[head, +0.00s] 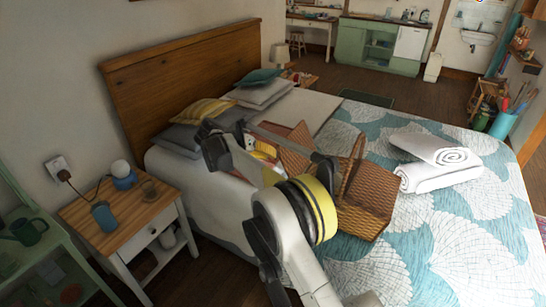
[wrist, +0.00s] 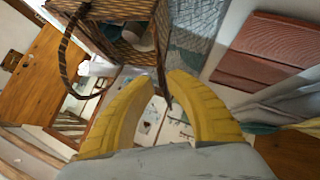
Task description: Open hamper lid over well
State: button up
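The woven wicker hamper (head: 366,205) stands on the bed, with its tall handle (head: 350,165) upright. A reddish-brown woven panel (head: 297,150), apparently a raised lid flap, shows left of the handle, partly behind my arm. In the wrist view the hamper (wrist: 112,42) is at the top, with pale and dark contents (wrist: 140,36) visible inside. My gripper (wrist: 161,76) has two yellow fingers with a narrow gap between their tips. A thin dark edge runs through that gap; whether the fingers touch it is unclear. My arm hides part of the hamper in the head view.
Rolled white towels (head: 440,165) lie on the bed right of the hamper. Pillows (head: 205,115) lie by the wooden headboard (head: 185,75). A nightstand (head: 135,215) with a blue cup (head: 103,217) stands at left. The bed's front right area is clear.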

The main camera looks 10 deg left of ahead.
jog(key=v, duration=0.9)
jog(key=s+d+r+g+y, duration=0.1)
jog(key=d+r, duration=0.3)
jog(key=d, duration=0.3)
jog(key=d+r+y, duration=0.1)
jog(key=d+r, duration=0.4)
jog(key=d, duration=0.1)
jog(key=s+d+r+n+g+y+b, duration=0.1)
jog(key=s+d+r, duration=0.1)
jog(key=s+d, duration=0.4)
jog(key=s+d+r+y, duration=0.15)
jog(key=s+d, duration=0.25)
jog(key=d, duration=0.5)
jog(key=s+d+f+y, duration=0.1)
jog(key=s+d, duration=0.3)
jog(key=s, duration=0.4)
jog(key=s+d+f+t, duration=0.1)
jog(key=s+d+f, duration=0.3)
jog(key=s, duration=0.5)
jog(key=s+d+f+t+y, duration=0.1)
jog(key=s+d+f, duration=0.2)
jog(key=s, duration=0.5)
jog(key=shift+s+d+f+n+y+b, duration=0.2)
jog(key=shift+s+d+n+y+b, duration=0.15)
jog(key=shift+s+d+b, duration=0.1)
